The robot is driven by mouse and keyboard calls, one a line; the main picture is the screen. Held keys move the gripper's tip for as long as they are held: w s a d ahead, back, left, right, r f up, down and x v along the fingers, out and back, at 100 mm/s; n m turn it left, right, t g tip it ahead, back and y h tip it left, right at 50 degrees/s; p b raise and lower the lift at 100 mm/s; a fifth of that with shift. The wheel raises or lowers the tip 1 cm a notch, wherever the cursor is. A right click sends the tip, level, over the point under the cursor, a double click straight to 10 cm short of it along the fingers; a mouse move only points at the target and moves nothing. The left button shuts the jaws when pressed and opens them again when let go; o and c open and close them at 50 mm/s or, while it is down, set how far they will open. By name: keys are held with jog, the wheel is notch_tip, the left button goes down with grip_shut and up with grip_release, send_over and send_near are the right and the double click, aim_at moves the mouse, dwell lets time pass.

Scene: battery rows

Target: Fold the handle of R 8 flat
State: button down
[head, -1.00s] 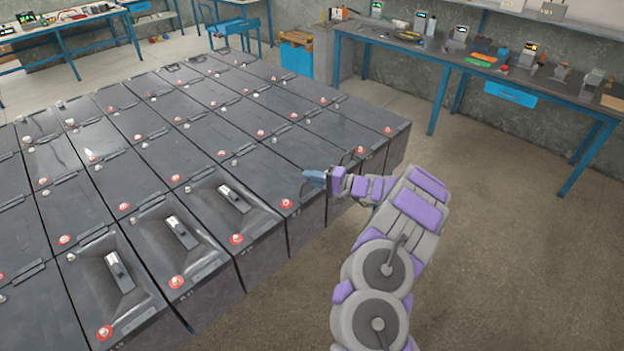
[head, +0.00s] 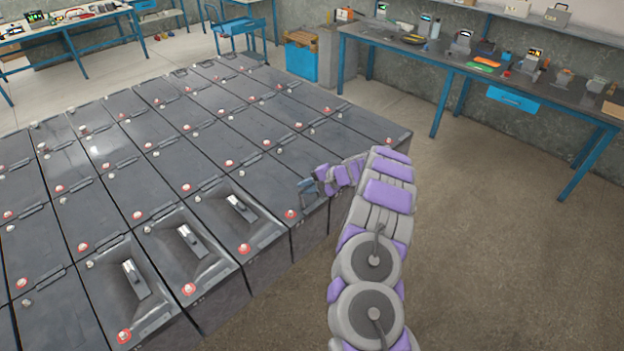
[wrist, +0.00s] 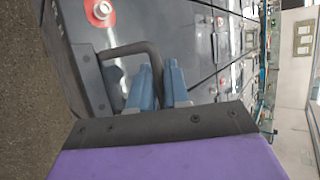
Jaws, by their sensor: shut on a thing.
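My gripper (head: 309,189) is over the near right edge of the battery block in the head view. In the wrist view its two blue fingers (wrist: 160,87) are close together on a dark, bent handle (wrist: 128,49). The handle stands raised from a hinge block (wrist: 92,80) on a battery top (wrist: 75,30), near a red-ringed terminal (wrist: 100,10). The handle's far end is hidden by the fingers. No label is readable, so I cannot tell from the pictures which battery is R 8.
Tightly packed batteries (head: 130,185) fill the left and middle. Three near ones have recessed tops with pale upright bars (head: 190,240). Open floor (head: 480,260) lies to the right. A blue-legged workbench (head: 440,60) stands at the back right.

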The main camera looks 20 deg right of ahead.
jog(key=shift+w+a+g+p, duration=0.1)
jog(key=shift+a+g+p, duration=0.2)
jog(key=shift+g+p, duration=0.3)
jog(key=f+g+h+p, duration=0.1)
jog(key=p, duration=0.1)
jog(key=shift+w+a+m+p, duration=0.1)
jog(key=shift+w+m+p, duration=0.2)
jog(key=shift+w, duration=0.1)
jog(key=shift+w+f+m+g+h+p, duration=0.15)
jog(key=shift+w+f+g+h+p, duration=0.2)
jog(key=shift+g, duration=0.25)
jog(key=shift+w+f+m+g+h+p, duration=0.15)
jog(key=shift+f+g+h+p, duration=0.1)
jog(key=shift+g+p, duration=0.3)
jog(key=shift+a+f+g, duration=0.1)
jog(key=shift+g, duration=0.25)
